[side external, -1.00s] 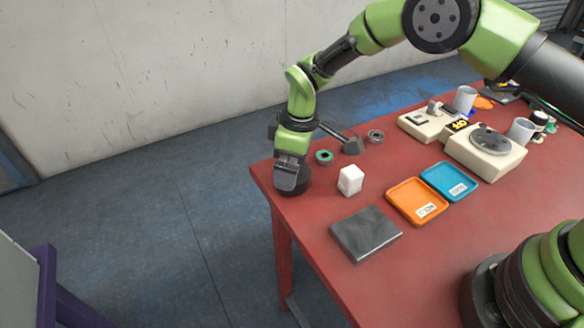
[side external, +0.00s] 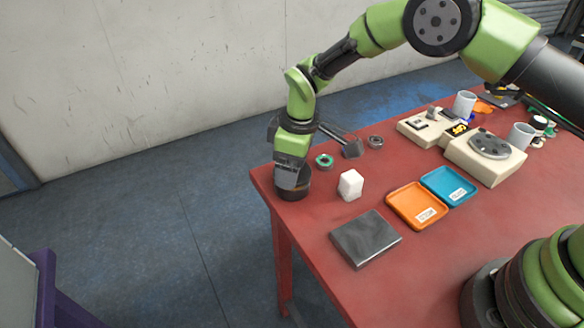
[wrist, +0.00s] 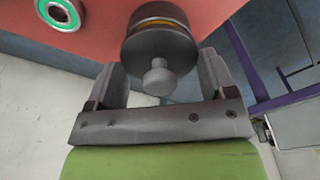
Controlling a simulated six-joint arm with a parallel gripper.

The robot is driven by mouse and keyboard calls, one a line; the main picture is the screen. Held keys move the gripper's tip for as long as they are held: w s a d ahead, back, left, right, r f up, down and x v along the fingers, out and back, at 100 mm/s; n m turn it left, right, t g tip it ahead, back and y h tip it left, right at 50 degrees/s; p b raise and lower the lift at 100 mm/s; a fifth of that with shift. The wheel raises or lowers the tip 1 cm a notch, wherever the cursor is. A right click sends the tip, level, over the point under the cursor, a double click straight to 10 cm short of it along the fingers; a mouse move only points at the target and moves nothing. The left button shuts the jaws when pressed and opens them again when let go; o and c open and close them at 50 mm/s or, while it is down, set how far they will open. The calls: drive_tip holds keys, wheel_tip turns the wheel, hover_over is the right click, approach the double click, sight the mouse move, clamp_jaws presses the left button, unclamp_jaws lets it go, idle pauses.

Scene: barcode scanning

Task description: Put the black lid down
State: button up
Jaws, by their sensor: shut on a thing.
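The black lid (wrist: 160,50) is a round dark grey disc with a knob facing the camera in the wrist view. My gripper (wrist: 160,64) has one finger on each side of it and is shut on it. A thin yellowish band shows past its far edge, on the round dark pot (side external: 293,190) at the table's near left corner. In the side view my gripper (side external: 288,178) points down right over this pot and mostly hides the lid. I cannot tell whether the lid touches the pot's rim.
Orange (side external: 417,205) and blue (side external: 448,186) trays and a dark grey plate (side external: 366,239) stand to the right. The table edge is close.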

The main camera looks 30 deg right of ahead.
wheel_tip(320, 180, up, 8)
drive_tip(key=shift+r, duration=0.3)
drive_tip(key=shift+d, duration=0.4)
drive_tip(key=s+d+f, duration=0.1)
drive_tip(key=d, duration=0.8)
hover_over(380, 176)
drive_tip(key=f, duration=0.2)
wheel_tip(380, 176, down, 5)
drive_tip(key=shift+s+d+r, duration=0.1)
drive_tip(key=shift+s+d, duration=0.05)
drive_tip(key=shift+f, duration=2.4)
drive_tip(key=shift+f, duration=0.1)
